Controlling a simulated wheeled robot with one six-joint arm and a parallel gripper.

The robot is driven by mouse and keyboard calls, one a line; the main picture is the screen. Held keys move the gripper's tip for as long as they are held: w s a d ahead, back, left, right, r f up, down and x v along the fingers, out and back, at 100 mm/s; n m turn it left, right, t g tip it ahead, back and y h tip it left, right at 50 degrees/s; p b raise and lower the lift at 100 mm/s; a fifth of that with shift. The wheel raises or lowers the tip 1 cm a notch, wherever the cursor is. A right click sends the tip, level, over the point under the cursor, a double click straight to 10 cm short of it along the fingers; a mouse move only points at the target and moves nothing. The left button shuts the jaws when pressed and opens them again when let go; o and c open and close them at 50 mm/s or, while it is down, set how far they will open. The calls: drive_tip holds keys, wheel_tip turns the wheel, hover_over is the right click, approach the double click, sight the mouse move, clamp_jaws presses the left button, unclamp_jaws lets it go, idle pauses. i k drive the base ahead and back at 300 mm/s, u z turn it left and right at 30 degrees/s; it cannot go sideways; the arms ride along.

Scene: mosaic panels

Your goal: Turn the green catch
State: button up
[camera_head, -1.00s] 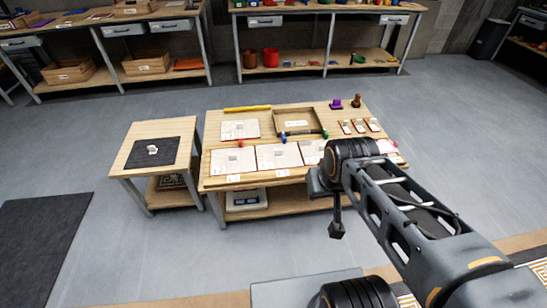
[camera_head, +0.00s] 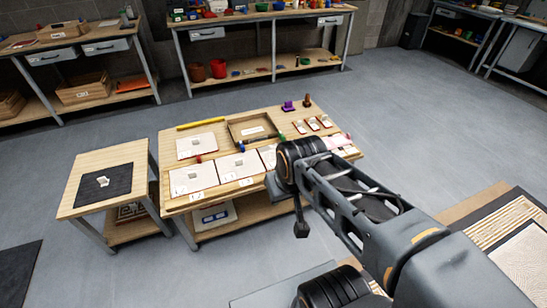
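I cannot pick out a green catch for certain. A small green spot (camera_head: 283,137) shows on the middle wooden worktable (camera_head: 175,207), at the right end of a dark bar by the shallow tray. It is too small to tell what it is. My gripper (camera_head: 301,229) hangs small and dark below my wrist, in front of the worktable's right half. It appears apart from anything on the table. Whether its fingers are open or shut does not show. My arm hides the table's front right part.
White panels (camera_head: 188,181) lie along the worktable's front, with a shallow tray (camera_head: 262,119) behind. A side table (camera_head: 90,165) with a dark mat stands at left. A back bench (camera_head: 262,13) holds small coloured items. Grey floor is open around the tables.

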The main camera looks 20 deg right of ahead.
sight(281, 135)
drive_tip(key=z, duration=0.75)
drive_tip(key=i, duration=1.65)
drive_tip(key=u, duration=0.75)
